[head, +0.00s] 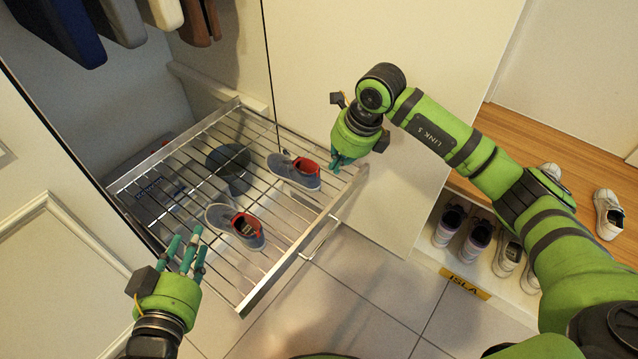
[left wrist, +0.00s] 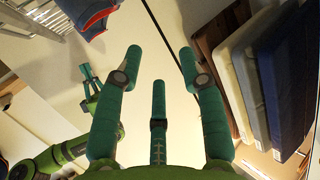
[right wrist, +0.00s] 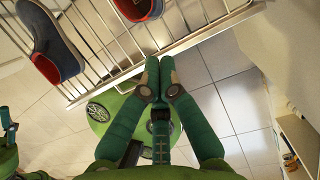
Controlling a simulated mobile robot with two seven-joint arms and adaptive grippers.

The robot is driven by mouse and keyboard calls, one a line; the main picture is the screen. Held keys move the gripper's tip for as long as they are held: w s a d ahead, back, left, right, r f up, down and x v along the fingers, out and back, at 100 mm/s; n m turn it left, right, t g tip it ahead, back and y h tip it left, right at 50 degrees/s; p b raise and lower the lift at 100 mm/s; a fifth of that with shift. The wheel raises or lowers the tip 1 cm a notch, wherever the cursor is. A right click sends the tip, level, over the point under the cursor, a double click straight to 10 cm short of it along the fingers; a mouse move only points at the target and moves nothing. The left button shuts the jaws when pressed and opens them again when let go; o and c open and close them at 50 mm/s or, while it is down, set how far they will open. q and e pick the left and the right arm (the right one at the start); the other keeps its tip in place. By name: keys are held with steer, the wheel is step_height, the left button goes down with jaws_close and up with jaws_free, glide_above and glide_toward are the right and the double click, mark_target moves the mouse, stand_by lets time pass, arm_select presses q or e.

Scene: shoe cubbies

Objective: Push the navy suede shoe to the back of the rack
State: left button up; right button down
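Two navy shoes with red linings rest on the pulled-out wire rack (head: 205,268). One shoe (head: 222,216) lies near the rack's middle; the other (head: 290,174) lies further right, near the rack's right side. They also show in the right wrist view, one at the left (right wrist: 48,40) and one at the top (right wrist: 132,8), cut off. My left gripper (head: 188,243) is open and empty, fingers spread, over the rack's near left edge, left of the middle shoe. My right gripper (head: 338,165) is shut and empty, just right of the right-hand shoe and apart from it; its closed fingertips (right wrist: 158,62) show in the right wrist view.
A dark round thing (head: 228,160) shows below the rack bars. Coats (head: 65,30) hang above at the left. A cubby (head: 480,215) with several shoes and a label, ISLA, stands at the right. A white panel (head: 380,40) stands behind my right gripper.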

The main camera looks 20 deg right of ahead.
steer(key=b, duration=0.2)
glide_toward(324, 190)
steer(key=shift+x, duration=0.9)
steer(key=x, duration=0.4)
steer(key=shift+s+b, duration=0.1)
steer(key=shift+b, duration=0.25)
arm_select(q)
steer(key=s+d+r+m+t+h, duration=0.1)
steer(key=s+d+r+t+h, duration=0.1)
steer(key=r, duration=0.6)
steer(key=s+d+r+m+t+h, duration=0.1)
steer(key=s+r+t+h, duration=0.2)
steer(key=r+t, duration=0.3)
steer(key=shift+d+r+m+t+h, duration=0.35)
steer(key=shift+r+h, duration=0.55)
steer(key=shift+r, duration=0.65)
arm_select(e)
steer(key=shift+f, duration=0.15)
